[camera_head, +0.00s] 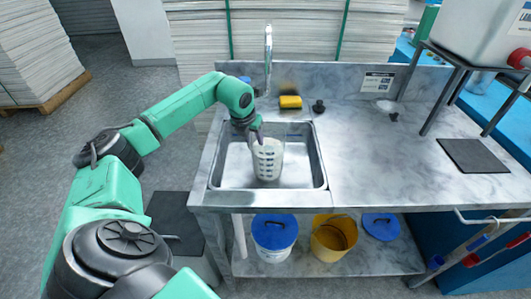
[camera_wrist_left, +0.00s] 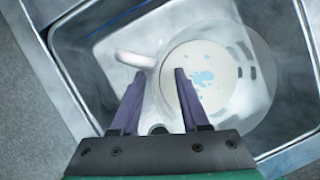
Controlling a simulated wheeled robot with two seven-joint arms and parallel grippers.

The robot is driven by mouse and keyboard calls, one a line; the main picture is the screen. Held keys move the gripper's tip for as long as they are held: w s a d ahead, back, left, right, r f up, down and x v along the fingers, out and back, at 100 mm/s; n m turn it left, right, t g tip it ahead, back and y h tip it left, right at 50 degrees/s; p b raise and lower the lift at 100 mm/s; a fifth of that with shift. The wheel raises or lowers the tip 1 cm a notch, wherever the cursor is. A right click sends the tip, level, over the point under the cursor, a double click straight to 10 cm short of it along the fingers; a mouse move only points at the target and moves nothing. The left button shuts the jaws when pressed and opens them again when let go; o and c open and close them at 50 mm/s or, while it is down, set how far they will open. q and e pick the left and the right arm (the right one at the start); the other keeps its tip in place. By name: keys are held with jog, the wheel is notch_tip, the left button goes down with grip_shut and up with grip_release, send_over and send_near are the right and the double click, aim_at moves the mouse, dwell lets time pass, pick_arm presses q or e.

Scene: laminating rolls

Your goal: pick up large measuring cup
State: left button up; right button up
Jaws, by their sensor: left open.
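The large measuring cup (camera_head: 267,160) is a translucent white cup with dark markings. It stands upright in the sink (camera_head: 222,172). In the left wrist view I look down into the cup (camera_wrist_left: 215,82), which has blue patches inside and a pale handle (camera_wrist_left: 135,59) on its left. My left gripper (camera_head: 256,138) is at the top of the cup, on the handle side. In the wrist view its fingers (camera_wrist_left: 159,72) are apart, one tip near the handle and the other over the cup's rim. Whether they touch the cup, I cannot tell. My right gripper is not in view.
A tap (camera_head: 268,55) rises behind the sink. A yellow sponge (camera_head: 290,102) and a black stopper (camera_head: 318,106) lie on the back ledge. The counter (camera_head: 380,155) to the right is mostly clear. A blue-lidded bucket (camera_head: 274,235) and a yellow bucket (camera_head: 334,238) stand below.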

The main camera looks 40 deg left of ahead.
pick_arm(q)
jog(key=shift+w+a+f, duration=0.1)
jog(key=shift+w+f, duration=0.1)
jog(key=shift+f, duration=0.25)
grip_shut()
jog(key=shift+r, duration=0.1)
dwell(0.9)
jog(key=shift+r, duration=0.1)
